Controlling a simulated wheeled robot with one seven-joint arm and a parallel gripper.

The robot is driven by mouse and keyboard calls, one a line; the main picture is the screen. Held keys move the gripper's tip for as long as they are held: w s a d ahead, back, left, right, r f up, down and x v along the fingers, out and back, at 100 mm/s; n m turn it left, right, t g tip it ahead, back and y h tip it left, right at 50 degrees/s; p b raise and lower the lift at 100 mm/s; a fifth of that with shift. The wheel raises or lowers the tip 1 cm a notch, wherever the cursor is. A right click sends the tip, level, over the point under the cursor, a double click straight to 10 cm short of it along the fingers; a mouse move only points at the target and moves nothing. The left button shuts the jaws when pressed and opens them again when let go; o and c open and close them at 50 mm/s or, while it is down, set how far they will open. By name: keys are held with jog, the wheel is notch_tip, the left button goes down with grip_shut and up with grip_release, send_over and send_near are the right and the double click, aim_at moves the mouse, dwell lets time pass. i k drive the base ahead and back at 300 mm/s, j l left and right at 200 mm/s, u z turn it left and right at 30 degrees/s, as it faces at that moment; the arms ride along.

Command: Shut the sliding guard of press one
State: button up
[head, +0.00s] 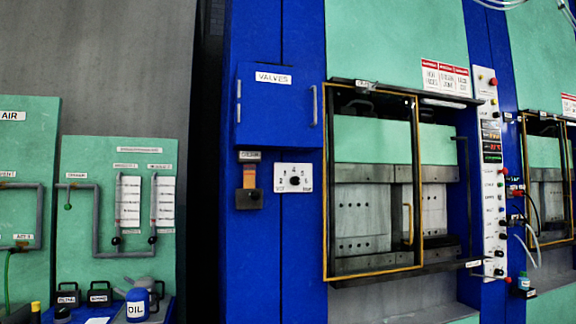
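The nearer press fills the middle of the head view. Its sliding guard (419,180) is a clear panel in a yellow frame on a dark rail. The guard stands over the left and middle of the press opening, and a strip at the right is uncovered. A yellow upright handle (408,224) sits near the guard's right edge. Behind the guard are grey platens (362,174) and pale blocks with holes. I cannot read a number on this press. My gripper is not in view.
A control panel (490,170) with buttons and displays stands right of the opening. A second press with a yellow-framed guard (526,180) is at the far right. A blue valves cabinet (275,107) juts out at left. An oil can (137,304) stands lower left.

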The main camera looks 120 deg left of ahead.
aim_at(416, 124)
jog(key=u, duration=3.45)
jog(key=i+j+z, duration=0.15)
jog(key=i+j, duration=0.75)
jog(key=i, duration=0.15)
